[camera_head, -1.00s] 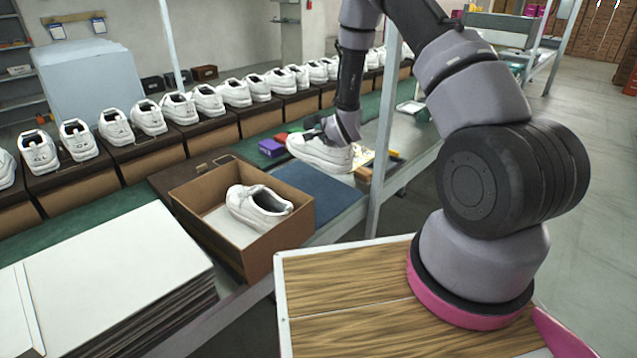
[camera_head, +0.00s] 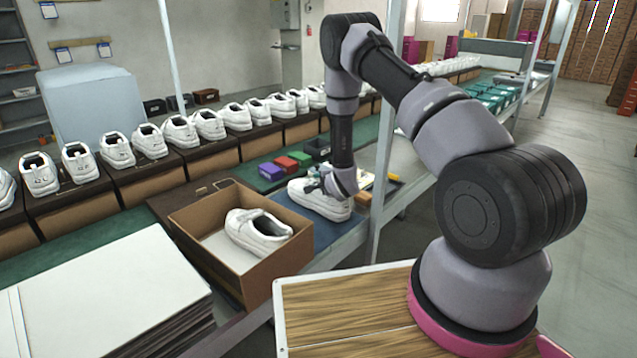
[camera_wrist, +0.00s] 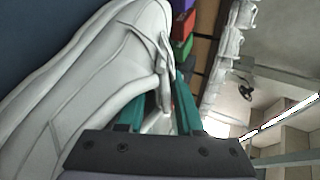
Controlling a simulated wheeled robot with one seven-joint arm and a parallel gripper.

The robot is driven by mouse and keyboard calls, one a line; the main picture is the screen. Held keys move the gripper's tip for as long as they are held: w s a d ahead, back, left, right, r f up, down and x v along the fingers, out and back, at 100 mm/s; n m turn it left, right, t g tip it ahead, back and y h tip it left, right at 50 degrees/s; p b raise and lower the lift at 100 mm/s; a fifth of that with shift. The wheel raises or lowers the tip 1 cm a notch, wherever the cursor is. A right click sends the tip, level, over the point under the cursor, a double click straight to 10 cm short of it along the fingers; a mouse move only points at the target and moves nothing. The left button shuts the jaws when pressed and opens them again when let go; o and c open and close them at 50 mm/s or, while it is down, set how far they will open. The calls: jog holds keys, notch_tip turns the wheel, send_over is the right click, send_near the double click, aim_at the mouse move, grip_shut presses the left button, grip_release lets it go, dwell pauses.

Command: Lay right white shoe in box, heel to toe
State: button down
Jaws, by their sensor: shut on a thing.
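My gripper (camera_head: 326,184) is shut on a white shoe (camera_head: 325,208), at its upper edge by the opening. The shoe is right of the box, over the blue mat (camera_head: 330,232); I cannot tell whether its sole touches the mat. In the wrist view the shoe (camera_wrist: 75,95) fills the left side, with the teal fingers (camera_wrist: 165,98) gripping its collar. The open brown box (camera_head: 283,265) stands left of the gripper. Another white shoe (camera_head: 258,232) lies inside it, over pale paper.
A row of white shoes on brown boxes (camera_head: 210,160) runs behind the green bench. Purple, red and green small boxes (camera_head: 287,166) sit behind the held shoe. A grey post (camera_head: 381,170) stands just right of my gripper. Stacked white sheets (camera_head: 110,285) are at front left.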

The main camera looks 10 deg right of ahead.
jog(key=shift+f, duration=0.15)
jog(key=c, duration=0.6)
grip_release()
jog(key=shift+o, duration=0.2)
jog(key=shift+a+f, duration=0.1)
